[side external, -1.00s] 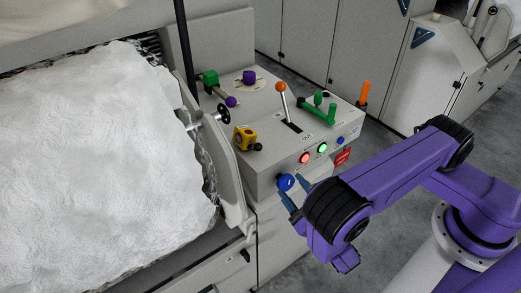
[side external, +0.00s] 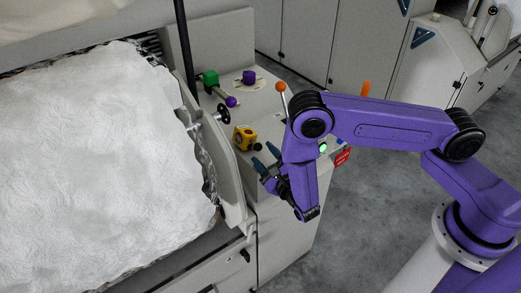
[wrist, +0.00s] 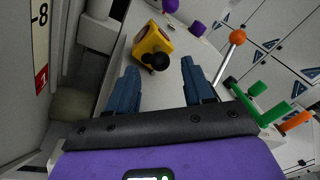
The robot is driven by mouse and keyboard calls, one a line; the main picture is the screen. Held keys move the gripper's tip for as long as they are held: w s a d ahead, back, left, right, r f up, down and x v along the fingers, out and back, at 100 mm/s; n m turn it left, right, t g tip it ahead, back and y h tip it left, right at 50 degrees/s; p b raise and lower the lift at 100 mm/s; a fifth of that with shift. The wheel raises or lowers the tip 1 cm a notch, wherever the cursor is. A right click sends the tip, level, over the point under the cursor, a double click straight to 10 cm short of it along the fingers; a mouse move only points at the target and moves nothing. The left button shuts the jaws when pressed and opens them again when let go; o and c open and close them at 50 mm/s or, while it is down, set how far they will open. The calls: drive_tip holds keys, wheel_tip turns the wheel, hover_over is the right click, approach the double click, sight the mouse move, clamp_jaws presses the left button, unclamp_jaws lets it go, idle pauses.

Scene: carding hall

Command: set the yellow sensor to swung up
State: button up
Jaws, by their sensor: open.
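The yellow sensor (side external: 243,138) sits on the left front part of the grey control panel's top, with a small black knob beside its right side. In the wrist view the yellow sensor (wrist: 150,43) lies ahead of my gripper, its black knob (wrist: 159,61) facing the fingers. My gripper (side external: 266,156) is in front of and just right of the sensor, apart from it. In the wrist view its two blue fingers (wrist: 160,88) are spread with nothing between them.
An orange-knobbed lever (wrist: 237,37) and green handles (wrist: 262,104) stand right of my gripper. A green block with a purple knob (side external: 211,80) and a purple knob (side external: 249,77) are behind.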

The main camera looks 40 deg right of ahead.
sight(260, 150)
drive_tip(key=shift+w+d, duration=0.2)
drive_tip(key=shift+w, duration=1.4)
clamp_jaws()
